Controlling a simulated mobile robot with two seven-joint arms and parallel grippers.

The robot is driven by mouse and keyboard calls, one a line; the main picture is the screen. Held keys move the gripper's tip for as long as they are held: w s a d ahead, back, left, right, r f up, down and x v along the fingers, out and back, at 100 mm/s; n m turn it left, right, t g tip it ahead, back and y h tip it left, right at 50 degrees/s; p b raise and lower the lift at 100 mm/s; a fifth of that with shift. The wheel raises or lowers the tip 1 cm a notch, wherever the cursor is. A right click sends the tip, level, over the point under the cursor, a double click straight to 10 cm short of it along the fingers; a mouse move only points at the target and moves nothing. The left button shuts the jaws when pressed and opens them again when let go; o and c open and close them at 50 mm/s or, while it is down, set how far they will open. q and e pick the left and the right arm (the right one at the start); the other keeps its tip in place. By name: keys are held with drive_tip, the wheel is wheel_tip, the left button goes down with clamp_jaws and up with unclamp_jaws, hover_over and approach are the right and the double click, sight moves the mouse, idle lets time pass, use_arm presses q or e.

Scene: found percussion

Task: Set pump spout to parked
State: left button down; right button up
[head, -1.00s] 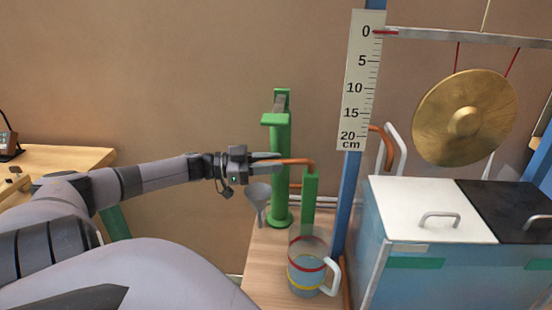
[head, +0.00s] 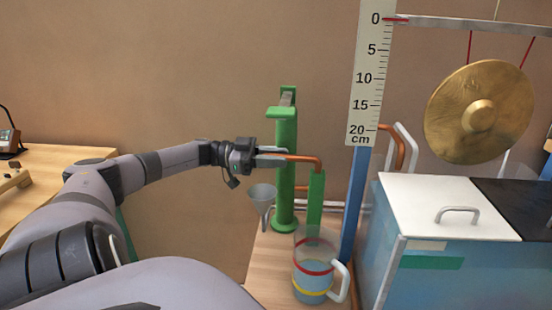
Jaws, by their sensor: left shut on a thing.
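A green hand pump (head: 286,165) stands upright on the wooden bench. Its copper spout (head: 306,158) lies across the front of the pump, and its bent right end sits above a green post (head: 316,198). My left gripper (head: 282,157) comes in from the left, level with the spout, and is shut on the spout's left part. The fingers hide that part of the spout. My right gripper is not in view.
A clear jug (head: 314,268) with red and yellow bands stands below the spout's bent end. A grey funnel (head: 262,196) hangs left of the pump. A blue post with a cm scale (head: 364,75), a white-lidded tank (head: 450,205) and a gong (head: 479,112) stand to the right.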

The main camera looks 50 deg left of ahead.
use_arm(q)
drive_tip(key=shift+w+a+r, duration=0.1)
drive_tip(key=shift+r, duration=0.05)
drive_tip(key=c, duration=1.1)
unclamp_jaws()
drive_tip(key=shift+o, duration=0.2)
drive_tip(key=shift+w, duration=0.15)
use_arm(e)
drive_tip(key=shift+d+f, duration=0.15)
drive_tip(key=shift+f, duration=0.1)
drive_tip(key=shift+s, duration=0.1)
use_arm(q)
drive_tip(key=p+v, duration=0.1)
drive_tip(key=v, duration=0.6)
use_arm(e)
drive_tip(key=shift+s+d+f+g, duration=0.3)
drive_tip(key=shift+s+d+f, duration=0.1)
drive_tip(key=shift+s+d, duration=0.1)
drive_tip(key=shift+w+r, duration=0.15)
